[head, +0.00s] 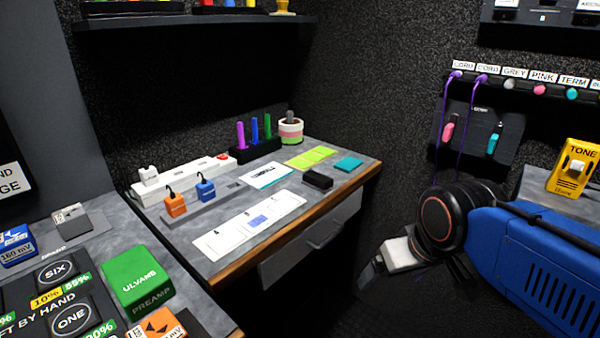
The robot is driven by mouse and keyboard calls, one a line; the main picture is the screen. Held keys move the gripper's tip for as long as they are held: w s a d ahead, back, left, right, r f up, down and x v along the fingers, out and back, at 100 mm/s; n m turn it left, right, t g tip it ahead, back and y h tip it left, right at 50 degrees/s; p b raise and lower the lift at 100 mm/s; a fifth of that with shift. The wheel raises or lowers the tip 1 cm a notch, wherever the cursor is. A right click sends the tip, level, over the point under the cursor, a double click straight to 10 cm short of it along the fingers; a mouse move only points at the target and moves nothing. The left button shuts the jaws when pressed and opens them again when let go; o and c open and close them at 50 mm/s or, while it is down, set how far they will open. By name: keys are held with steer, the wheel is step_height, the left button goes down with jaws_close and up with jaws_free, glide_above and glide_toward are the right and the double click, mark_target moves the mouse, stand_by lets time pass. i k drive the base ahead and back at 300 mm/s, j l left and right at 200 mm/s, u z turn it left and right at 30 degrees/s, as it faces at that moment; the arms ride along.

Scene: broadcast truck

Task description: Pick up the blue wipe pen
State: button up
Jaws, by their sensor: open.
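The holder hides the pens' lower ends. My gripper (372,277) is low at the right, in front of the desk and well apart from the pens. It is open, with its fingers partly hidden in dark shadow. I see nothing held in it.
The desk (232,252) also holds a white power strip (185,180), a tape roll stack (291,131), a black block (317,180) and paper sheets. A dark shelf (195,22) overhangs the desk's back. Purple cords (442,125) hang at the right.

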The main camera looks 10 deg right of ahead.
mark_target(254, 121)
steer(key=i+l+u, duration=0.2)
steer(key=l, duration=0.15)
steer(key=l+u, duration=0.25)
steer(key=i+l+u, duration=0.2)
steer(key=l, duration=0.3)
steer(key=k, duration=0.05)
